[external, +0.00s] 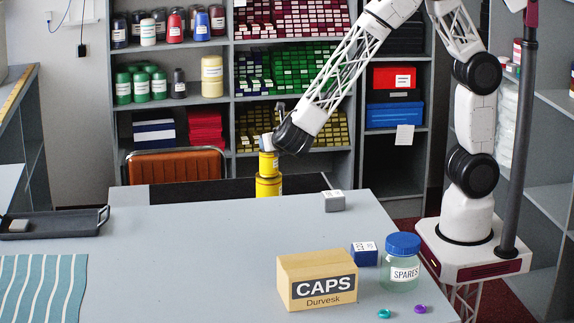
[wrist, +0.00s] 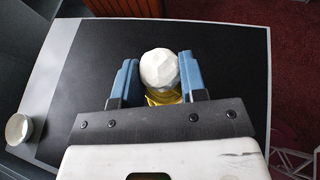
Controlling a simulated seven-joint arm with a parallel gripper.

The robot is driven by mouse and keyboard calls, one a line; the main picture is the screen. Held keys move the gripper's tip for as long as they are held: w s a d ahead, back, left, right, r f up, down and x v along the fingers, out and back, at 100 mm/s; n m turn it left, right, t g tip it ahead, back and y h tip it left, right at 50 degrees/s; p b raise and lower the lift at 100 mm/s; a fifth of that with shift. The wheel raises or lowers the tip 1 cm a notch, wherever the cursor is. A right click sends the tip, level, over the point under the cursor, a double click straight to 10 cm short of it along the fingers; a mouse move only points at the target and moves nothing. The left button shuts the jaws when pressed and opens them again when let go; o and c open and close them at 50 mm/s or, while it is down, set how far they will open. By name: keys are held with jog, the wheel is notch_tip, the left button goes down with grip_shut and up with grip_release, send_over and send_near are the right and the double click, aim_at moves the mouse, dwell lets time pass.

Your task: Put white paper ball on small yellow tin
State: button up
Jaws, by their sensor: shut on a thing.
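The white paper ball (wrist: 159,69) is faceted and sits between the two blue fingers of my gripper (wrist: 158,76) in the wrist view. In the external view the ball (external: 266,141) shows as a small white patch at the tip of my gripper (external: 272,140). My gripper is shut on the ball. The small yellow tin (external: 269,164) stands upright on a wider yellow tin (external: 268,186), directly below the ball. Yellow also shows under the ball in the wrist view (wrist: 160,98). I cannot tell whether the ball touches the small tin's top.
The tins stand by a black surface (wrist: 100,55) behind the grey counter (external: 190,240). On the counter are a grey box (external: 333,203), a CAPS carton (external: 317,281), a blue box (external: 364,255), a SPARES jar (external: 401,270) and a dark tray (external: 50,222). Shelves stand behind.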

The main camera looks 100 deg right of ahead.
jog(key=shift+f, duration=0.1)
jog(key=o, duration=0.9)
jog(key=v, duration=1.2)
jog(key=shift+r, duration=0.25)
